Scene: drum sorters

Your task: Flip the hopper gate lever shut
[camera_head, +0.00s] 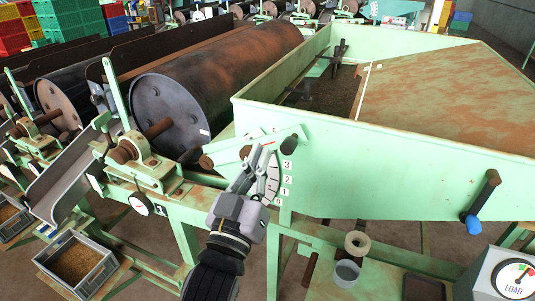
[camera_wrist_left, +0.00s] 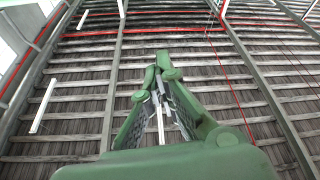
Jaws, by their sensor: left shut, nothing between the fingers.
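The pale green hopper (camera_head: 400,165) fills the right of the head view. On its near left corner is a pale green lever bar (camera_head: 285,138) with a small red mark, lying nearly level and tilted slightly up to the right. A white numbered scale (camera_head: 273,185) is below it. My left gripper (camera_head: 256,155) is just in front of the bar and scale, pointing up, and covers part of both. Contact with the bar cannot be told. The wrist view shows its green fingers (camera_wrist_left: 163,62) closed together at the tips, with nothing between them. My right gripper is out of view.
A crank with a blue handle (camera_head: 475,222) sticks out at the right of the hopper. A load gauge (camera_head: 515,280) is at the lower right. Large rusty drums (camera_head: 225,75) lie at the left. A grey crate (camera_head: 50,262) of brown material is at the lower left.

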